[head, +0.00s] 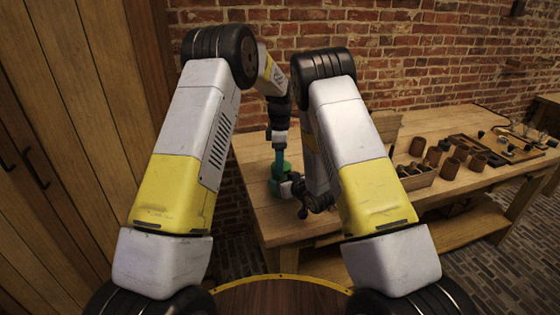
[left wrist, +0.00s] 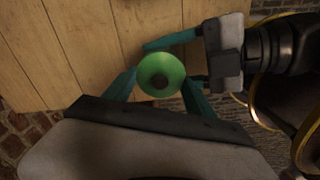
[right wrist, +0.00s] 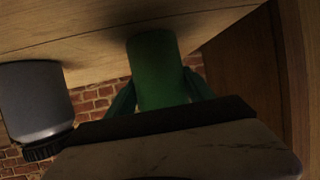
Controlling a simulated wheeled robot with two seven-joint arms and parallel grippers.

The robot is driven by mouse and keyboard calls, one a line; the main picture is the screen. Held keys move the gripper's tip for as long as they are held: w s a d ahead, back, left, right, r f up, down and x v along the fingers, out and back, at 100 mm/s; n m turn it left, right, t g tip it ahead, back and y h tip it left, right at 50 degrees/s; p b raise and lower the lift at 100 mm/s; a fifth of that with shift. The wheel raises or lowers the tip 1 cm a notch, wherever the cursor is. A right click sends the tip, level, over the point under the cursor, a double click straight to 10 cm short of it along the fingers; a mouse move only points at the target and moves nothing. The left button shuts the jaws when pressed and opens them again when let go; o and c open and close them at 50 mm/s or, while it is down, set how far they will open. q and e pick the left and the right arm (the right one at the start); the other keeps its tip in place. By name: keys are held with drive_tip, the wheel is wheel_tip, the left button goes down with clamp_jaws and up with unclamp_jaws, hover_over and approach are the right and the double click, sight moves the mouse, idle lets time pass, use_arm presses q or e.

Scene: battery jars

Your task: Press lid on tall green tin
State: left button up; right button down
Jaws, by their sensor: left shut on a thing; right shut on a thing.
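In the head view the tin (head: 275,187) stands on the table below my left gripper. The lid hides the tin's mouth from above. I cannot tell whether the lid is seated or just over the rim.
The wooden table (head: 245,160) has bare room left of the tin. Several brown cups (head: 450,168), a wooden box (head: 415,178) and a dark tray (head: 490,148) stand to the right. In the right wrist view a grey cylinder (right wrist: 36,100) with a dark ribbed rim is near the tin.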

use_arm(q)
drive_tip(key=shift+f, duration=0.7)
drive_tip(key=o, duration=1.4)
wheel_tip(320, 180, up, 12)
drive_tip(key=shift+r, duration=0.1)
use_arm(e)
drive_tip(key=shift+c, duration=1.5)
unclamp_jaws()
